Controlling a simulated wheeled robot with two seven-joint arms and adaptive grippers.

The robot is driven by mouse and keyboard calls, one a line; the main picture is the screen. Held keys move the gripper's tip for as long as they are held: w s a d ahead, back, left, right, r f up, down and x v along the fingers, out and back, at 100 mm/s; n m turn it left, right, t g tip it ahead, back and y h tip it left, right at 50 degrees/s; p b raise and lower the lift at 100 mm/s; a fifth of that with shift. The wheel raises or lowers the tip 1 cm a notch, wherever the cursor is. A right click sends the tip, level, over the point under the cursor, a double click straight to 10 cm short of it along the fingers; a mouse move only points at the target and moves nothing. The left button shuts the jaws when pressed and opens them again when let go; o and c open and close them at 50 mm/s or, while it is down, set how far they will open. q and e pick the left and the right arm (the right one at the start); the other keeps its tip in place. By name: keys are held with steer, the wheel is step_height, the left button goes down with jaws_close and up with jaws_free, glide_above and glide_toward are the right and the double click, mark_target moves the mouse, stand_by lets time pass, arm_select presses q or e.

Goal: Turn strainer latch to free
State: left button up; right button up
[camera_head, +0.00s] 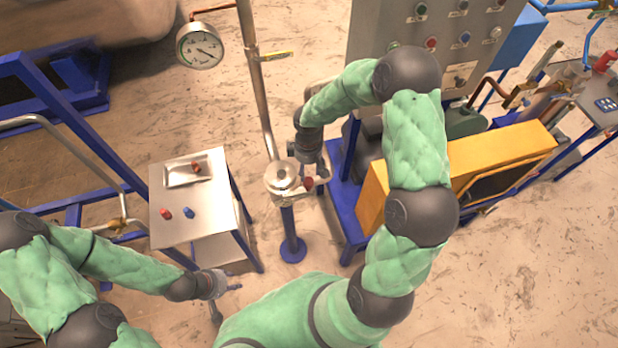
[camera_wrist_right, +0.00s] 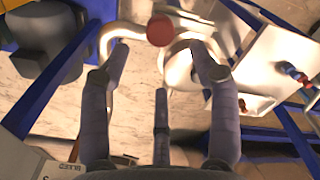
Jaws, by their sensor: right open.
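The strainer (camera_head: 280,181) is a round silver body with a lid on a blue post. A red knob (camera_head: 308,183), apparently on the latch, sits at its right side. In the right wrist view the red knob (camera_wrist_right: 160,30) shows just beyond the fingertips, with the silver strainer (camera_wrist_right: 179,68) partly hidden behind the fingers. My right gripper (camera_head: 312,174) is open over the strainer's right side; its spread fingers (camera_wrist_right: 162,62) point toward the knob. I cannot tell whether they touch it. My left gripper (camera_head: 228,293) is open and empty at the lower left, away from the strainer.
A metal table (camera_head: 175,235) with a tray (camera_head: 181,178) and small red and blue parts stands left of the strainer. A pipe (camera_head: 262,110) with a gauge (camera_head: 200,46) rises behind it. A control cabinet (camera_head: 375,25) and yellow-sided unit (camera_head: 520,142) stand right. Floor in front is partly clear.

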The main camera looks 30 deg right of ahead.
mark_target(309, 181)
step_height(309, 181, down, 9)
steer(key=shift+f, duration=0.15)
stand_by(0.4)
jaws_close()
